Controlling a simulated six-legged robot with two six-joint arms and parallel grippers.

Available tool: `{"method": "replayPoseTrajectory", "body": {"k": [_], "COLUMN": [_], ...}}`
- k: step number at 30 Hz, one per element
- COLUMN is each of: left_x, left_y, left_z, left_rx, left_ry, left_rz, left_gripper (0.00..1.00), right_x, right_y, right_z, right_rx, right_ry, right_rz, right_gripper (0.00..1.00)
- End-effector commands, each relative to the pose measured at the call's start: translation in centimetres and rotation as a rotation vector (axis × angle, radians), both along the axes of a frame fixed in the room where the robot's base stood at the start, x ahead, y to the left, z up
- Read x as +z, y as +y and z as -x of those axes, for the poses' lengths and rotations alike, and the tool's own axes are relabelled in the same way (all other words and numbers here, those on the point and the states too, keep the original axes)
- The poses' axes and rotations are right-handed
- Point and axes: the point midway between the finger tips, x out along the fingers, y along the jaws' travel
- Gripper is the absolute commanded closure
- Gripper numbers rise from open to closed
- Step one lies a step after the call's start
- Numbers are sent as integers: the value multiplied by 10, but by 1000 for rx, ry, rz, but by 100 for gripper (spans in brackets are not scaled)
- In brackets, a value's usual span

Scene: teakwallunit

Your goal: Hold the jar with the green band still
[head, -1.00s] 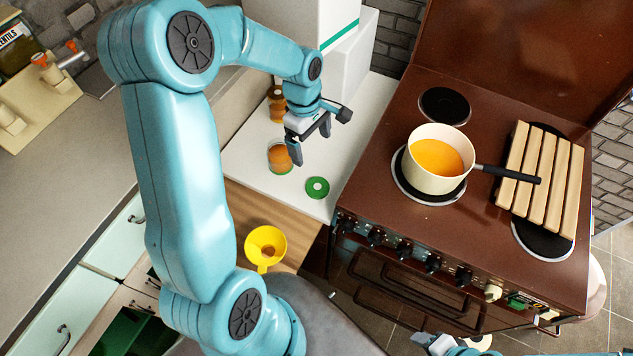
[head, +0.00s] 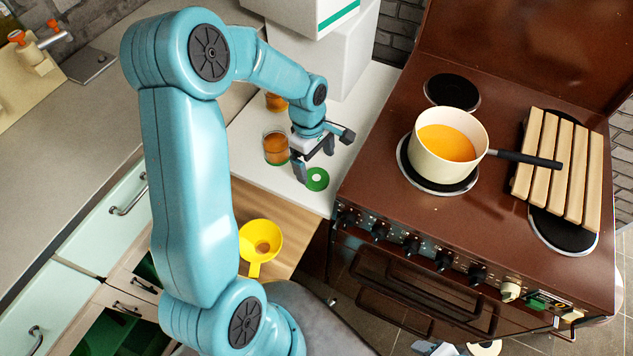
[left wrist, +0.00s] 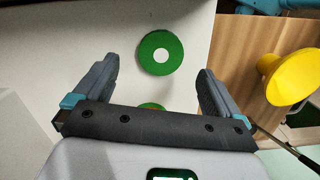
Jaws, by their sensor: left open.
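The jar with the green band (head: 276,147) stands on the white counter in the head view, a clear jar with amber contents. A flat green ring with a pale centre (head: 317,179) lies on the counter to its right. My left gripper (head: 315,166) is open and empty, just right of the jar and over the near side of the ring. In the left wrist view the ring (left wrist: 160,53) shows between and beyond the open fingers. A second green patch (left wrist: 151,106) is mostly hidden behind the gripper body. Part of my right gripper (head: 435,348) shows at the bottom edge.
Another amber jar (head: 275,102) stands behind, partly hidden by my arm. White boxes (head: 325,60) stand at the back. A yellow funnel (head: 261,243) sits on the wooden board in front. The brown stove (head: 400,205) with a pot (head: 447,160) is at right.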

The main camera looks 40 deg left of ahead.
Motion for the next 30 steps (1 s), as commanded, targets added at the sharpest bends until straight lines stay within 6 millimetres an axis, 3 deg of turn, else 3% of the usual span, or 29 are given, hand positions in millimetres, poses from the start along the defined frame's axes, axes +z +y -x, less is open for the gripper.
{"method": "replayPoseTrajectory", "body": {"k": [10, 20, 30], "left_x": [-5, -52, -51], "left_y": [0, -3, -3], "left_z": [0, 2, 2], "left_rx": [0, -1, 0], "left_ry": [1, 1, 0], "left_rz": [0, 0, 0], "left_gripper": [2, 2, 2], "right_x": [-3, -31, -29], "right_y": [0, 0, 0], "right_z": [0, 0, 0], "right_rx": [0, 0, 0], "right_ry": [0, 0, 0], "right_rz": [0, 0, 0], "right_gripper": [50, 50, 50]}}
